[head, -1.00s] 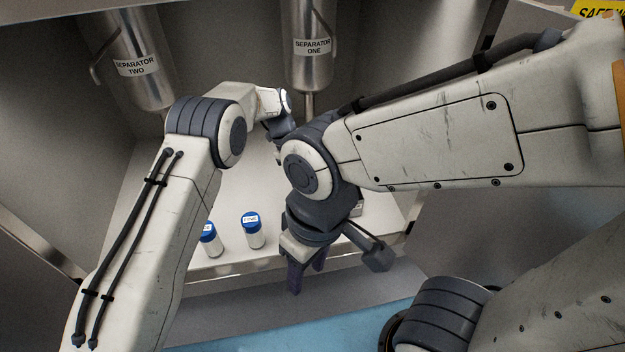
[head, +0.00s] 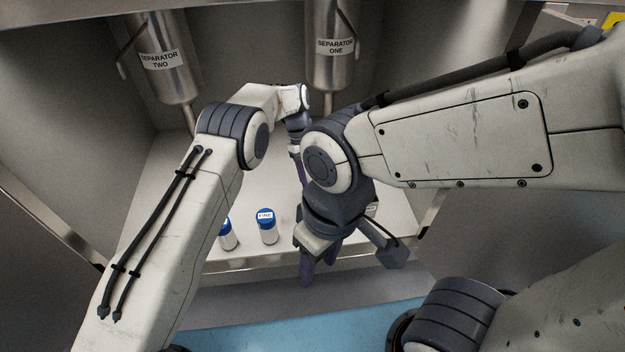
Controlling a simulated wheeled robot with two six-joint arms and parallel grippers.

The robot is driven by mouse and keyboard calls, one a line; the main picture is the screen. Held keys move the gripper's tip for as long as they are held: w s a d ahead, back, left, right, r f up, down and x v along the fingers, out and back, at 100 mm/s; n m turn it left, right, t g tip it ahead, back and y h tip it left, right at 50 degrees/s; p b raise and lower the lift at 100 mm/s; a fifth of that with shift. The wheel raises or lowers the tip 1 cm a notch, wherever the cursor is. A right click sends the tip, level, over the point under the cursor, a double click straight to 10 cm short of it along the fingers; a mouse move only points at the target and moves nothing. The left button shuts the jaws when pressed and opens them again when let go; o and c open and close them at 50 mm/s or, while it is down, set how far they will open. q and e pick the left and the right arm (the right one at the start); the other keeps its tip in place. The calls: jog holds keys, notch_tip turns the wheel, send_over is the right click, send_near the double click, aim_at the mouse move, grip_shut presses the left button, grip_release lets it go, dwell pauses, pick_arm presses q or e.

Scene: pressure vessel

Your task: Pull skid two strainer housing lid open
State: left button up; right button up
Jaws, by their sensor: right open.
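No strainer housing or lid can be made out in the head view. My right gripper (head: 320,272) points down in front of the bench's front edge, its dark fingers apart and empty. My left arm reaches over the bench. Its wrist shows in the middle, and the left gripper is mostly hidden behind my right wrist, so its fingers cannot be judged. Separator two (head: 172,83), a steel vessel with a label, hangs at the back left. Separator one (head: 328,70) hangs at the back centre.
Two white bottles with blue caps, a left one (head: 227,238) and a right one (head: 268,228), stand near the front edge of the pale bench (head: 170,165). Grey walls close in on both sides. A blue floor (head: 260,335) lies in front.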

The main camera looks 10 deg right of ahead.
pick_arm(q)
jog(key=shift+o, duration=0.8)
jog(key=p+v, duration=0.5)
jog(key=v, duration=0.5)
jog(key=shift+r, duration=0.15)
jog(key=shift+w, duration=0.15)
